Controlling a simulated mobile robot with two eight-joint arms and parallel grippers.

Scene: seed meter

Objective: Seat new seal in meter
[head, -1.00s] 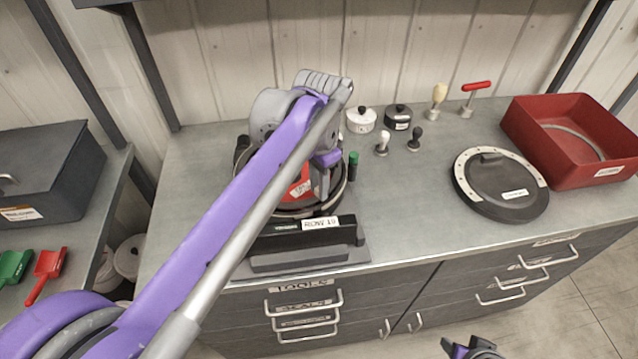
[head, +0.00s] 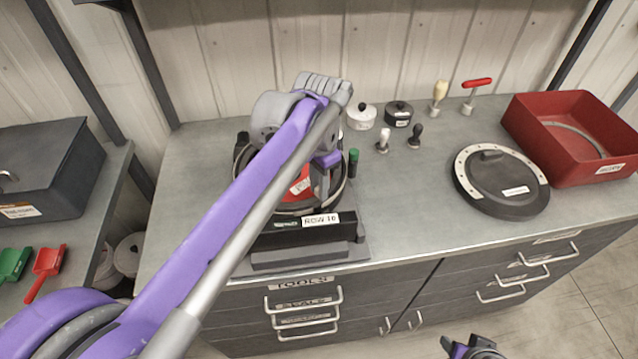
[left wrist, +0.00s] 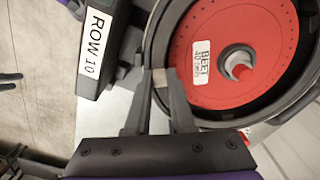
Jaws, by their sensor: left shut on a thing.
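The seed meter (head: 345,196) stands on the bench at the left, mostly behind my left arm. In the left wrist view its round housing (left wrist: 150,35) is open and shows a red seed disc (left wrist: 205,60) labelled BEET, with a red-tipped hub in the middle. A dark ring, seemingly the seal (left wrist: 167,82), runs round the disc. My left gripper (left wrist: 160,80) is shut at the ring's edge, with a small pale piece between the fingertips. Whether the ring sits fully in its groove cannot be told. My right gripper (head: 472,348) shows only partly at the bottom edge; its jaws are unclear.
A black round cover (head: 500,185) lies right of the meter. A red bin (head: 545,165) holding a grey ring (head: 580,137) stands at the far right. Small pots (head: 361,117), knobbed tools (head: 414,138) and a red T-handle (head: 476,84) stand behind. The bench between meter and cover is clear.

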